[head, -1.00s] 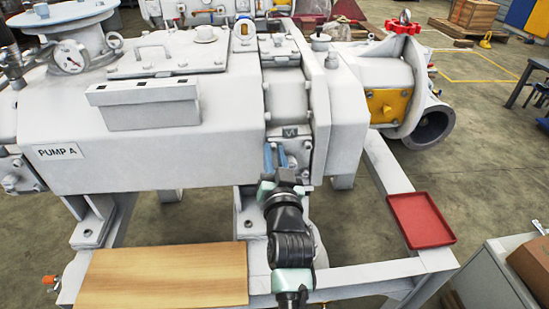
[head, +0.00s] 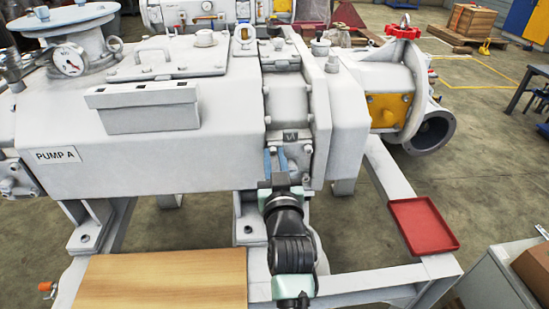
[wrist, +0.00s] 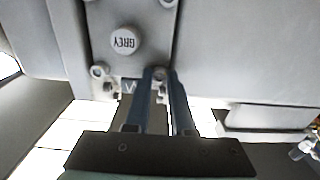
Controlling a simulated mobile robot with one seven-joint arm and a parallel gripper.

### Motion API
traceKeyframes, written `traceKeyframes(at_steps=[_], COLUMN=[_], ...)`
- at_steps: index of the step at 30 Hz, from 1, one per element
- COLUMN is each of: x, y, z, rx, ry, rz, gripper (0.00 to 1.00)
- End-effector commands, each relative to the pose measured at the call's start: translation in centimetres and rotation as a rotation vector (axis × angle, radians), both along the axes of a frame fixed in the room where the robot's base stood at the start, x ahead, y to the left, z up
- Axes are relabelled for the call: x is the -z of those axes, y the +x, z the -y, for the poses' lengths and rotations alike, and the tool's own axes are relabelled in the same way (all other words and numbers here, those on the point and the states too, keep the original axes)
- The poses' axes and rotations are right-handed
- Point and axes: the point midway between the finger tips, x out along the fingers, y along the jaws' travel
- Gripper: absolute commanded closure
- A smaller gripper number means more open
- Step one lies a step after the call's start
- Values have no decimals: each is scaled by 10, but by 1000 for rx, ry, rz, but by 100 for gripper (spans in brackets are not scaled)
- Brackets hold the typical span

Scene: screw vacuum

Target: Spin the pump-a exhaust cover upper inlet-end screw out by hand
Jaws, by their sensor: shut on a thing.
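Pump A (head: 200,150) is a large pale grey machine across the middle of the head view. Small screws sit at the plate's corners, one at the left (wrist: 98,71). My gripper (head: 275,155) reaches up to the pump's front face. In the wrist view its blue fingers (wrist: 160,76) are closed around a small screw (wrist: 160,71) at the plate's corner. The fingers hide most of that screw. It appears to be still at the plate.
A red tray (head: 436,246) rests on the frame at the right. A wooden board (head: 165,290) lies on the frame at front left. A grey box-like ledge (head: 145,108) juts from the pump front.

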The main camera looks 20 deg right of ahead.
Motion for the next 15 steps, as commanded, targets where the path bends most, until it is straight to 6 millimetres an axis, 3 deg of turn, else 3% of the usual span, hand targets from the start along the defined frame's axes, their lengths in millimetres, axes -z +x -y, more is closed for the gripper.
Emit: traceKeyframes(at_steps=[2,3,8,15], x=[-5,-5,-3,-1], y=[1,1,1,0], z=[0,0,0,0], rx=[0,0,0,0], ry=[-3,-3,-1,0], rz=[11,11,7,3], gripper=[100,76,47,47])
